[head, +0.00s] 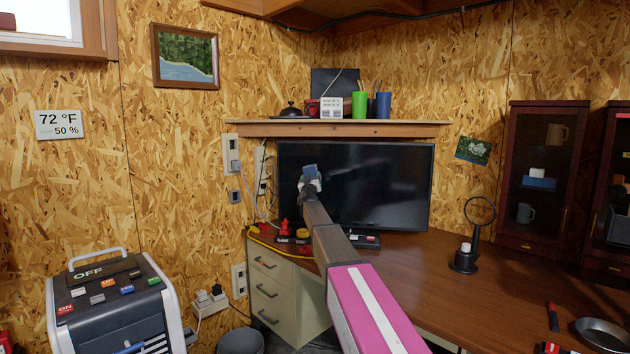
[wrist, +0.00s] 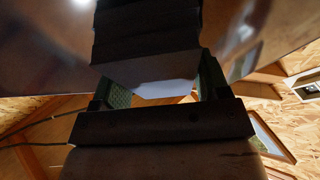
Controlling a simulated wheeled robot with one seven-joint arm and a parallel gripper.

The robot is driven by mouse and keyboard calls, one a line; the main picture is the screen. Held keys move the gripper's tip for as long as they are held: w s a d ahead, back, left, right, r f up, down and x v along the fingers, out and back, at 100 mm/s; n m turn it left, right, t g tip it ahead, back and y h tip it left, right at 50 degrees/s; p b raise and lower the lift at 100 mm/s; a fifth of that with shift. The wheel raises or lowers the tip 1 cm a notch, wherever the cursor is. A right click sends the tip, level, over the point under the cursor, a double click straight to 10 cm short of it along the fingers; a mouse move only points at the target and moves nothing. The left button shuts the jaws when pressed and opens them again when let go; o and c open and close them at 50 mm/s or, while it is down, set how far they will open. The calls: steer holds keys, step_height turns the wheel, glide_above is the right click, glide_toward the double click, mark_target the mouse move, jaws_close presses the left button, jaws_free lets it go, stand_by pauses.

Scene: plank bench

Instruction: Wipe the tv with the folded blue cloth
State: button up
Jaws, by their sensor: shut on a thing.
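The tv (head: 385,190) is a wide black screen standing upright on the desk against the back wall. My gripper (head: 311,182) is in front of the left part of the screen. It is shut on the folded blue cloth (head: 310,169), which shows as a small blue patch against the screen. In the wrist view the cloth (wrist: 148,28) looks like a dark, layered block between the two green-padded fingers, with a dark glossy surface close behind it. I cannot tell whether the cloth touches the screen. My arm hides the lower left part of the tv.
A wooden shelf (head: 340,129) with cups and small items runs just above the tv. Red items (head: 285,230) lie left of its base. A black ring stand (head: 467,260) is on the desk (head: 440,275) to the right. The desk between is clear.

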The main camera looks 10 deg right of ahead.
steer(key=shift+a, duration=0.1)
steer(key=shift+s+a, duration=0.3)
steer(key=shift+s, duration=0.65)
steer(key=shift+s+a, duration=0.35)
steer(key=shift+s, duration=0.55)
steer(key=shift+s+a, duration=0.3)
steer(key=shift+s, duration=0.65)
steer(key=shift+s, duration=0.1)
steer(key=s, duration=0.1)
steer(key=s+a, duration=0.1)
steer(key=shift+s, duration=0.3)
steer(key=shift+s, duration=0.1)
